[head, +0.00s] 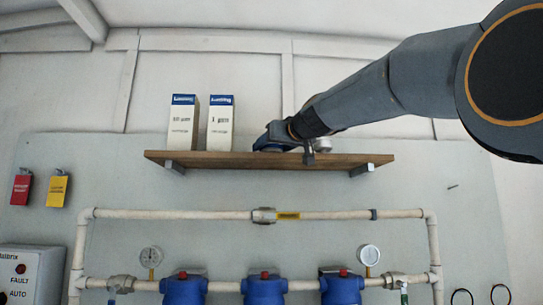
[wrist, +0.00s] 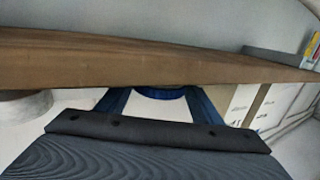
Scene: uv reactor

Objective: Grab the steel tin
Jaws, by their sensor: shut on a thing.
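My gripper (head: 272,143) is at the wooden shelf, right of the two boxes. In the head view my fingers and wrist cover most of that spot. A second pale, round thing (head: 322,145) stands on the shelf just right of my gripper; it also shows at the left of the wrist view (wrist: 25,106).
The shelf (head: 225,160) is a narrow plank on brackets. Two white and blue boxes (head: 183,122) (head: 220,123) stand on its left part. Pipes (head: 190,214), gauges and blue housings (head: 264,288) are below. The shelf's right end looks clear.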

